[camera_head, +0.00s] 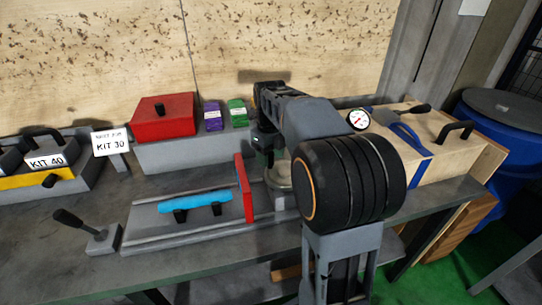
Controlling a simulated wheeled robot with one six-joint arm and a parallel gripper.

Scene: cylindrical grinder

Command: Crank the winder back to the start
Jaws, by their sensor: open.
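My gripper (270,158) is small and dark in the picture, pointing down behind the red upright plate, partly hidden by my own arm. It is open, and I see nothing held in it. Just below it is a round grey disc-like part (279,178), partly covered by my arm; I cannot tell if it belongs to the winder. A lever with a black grip (68,217) leans up and left from a grey block at the left front of the bench. No part is clearly recognisable as the winder's crank.
Behind stand a red box (163,118), purple and green blocks, and a KIT 30 sign (110,142). A wooden case (465,158) with a gauge (358,119) sits right, near a blue barrel (508,140).

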